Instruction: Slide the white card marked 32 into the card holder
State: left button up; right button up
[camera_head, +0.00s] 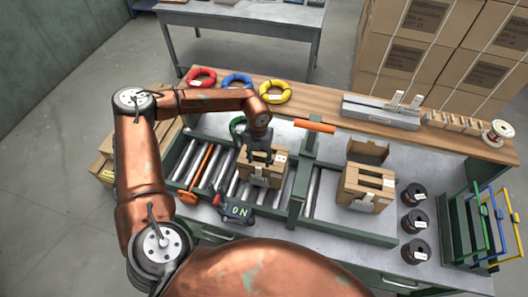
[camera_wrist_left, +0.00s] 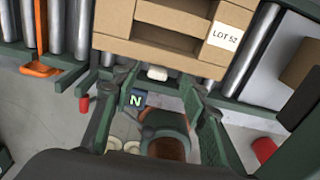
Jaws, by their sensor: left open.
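My left gripper (camera_head: 260,158) is open over the near side of a cardboard carton (camera_head: 277,173) on the roller conveyor. Its two green fingers (camera_wrist_left: 157,112) are apart in the left wrist view, with nothing visibly held. The carton (camera_wrist_left: 165,42) there carries a "LOT 52" label. A small pale piece (camera_wrist_left: 157,73) sits at its near edge, between the fingers; I cannot tell whether it is a card or holder. Two white cards (camera_head: 396,98) (camera_head: 416,102) stand upright in a grey rack on the back shelf. No number 32 is readable. My right gripper is out of view.
Dark spools (camera_head: 415,222) and a coloured frame rack (camera_head: 482,228) are further right. An orange handle (camera_head: 314,126) tops a green post. Coloured coils (camera_head: 237,82) lie on the shelf.

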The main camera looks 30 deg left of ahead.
aim_at(258, 171)
pick_arm(q)
jog(key=s+f, duration=0.1)
jog(key=f, duration=0.1)
jog(key=s+f+p, duration=0.1)
jog(key=shift+s+d+f, duration=0.1)
jog(key=shift+s+f, duration=0.25)
jog(key=shift+s, duration=0.05)
jog(key=w+f, duration=0.2)
jog(key=f, duration=0.1)
jog(key=shift+f, duration=0.1)
jog(key=shift+s, duration=0.35)
jog(key=shift+s+r, duration=0.15)
jog(key=shift+r, duration=0.05)
jog(key=shift+c, duration=0.6)
jog(key=shift+w+f, duration=0.1)
jog(key=shift+w, duration=0.1)
jog(key=shift+c, duration=0.8)
jog(key=shift+w, duration=0.1)
jog(key=shift+c, duration=0.9)
jog(key=c, duration=0.3)
grip_shut()
grip_release()
grip_shut()
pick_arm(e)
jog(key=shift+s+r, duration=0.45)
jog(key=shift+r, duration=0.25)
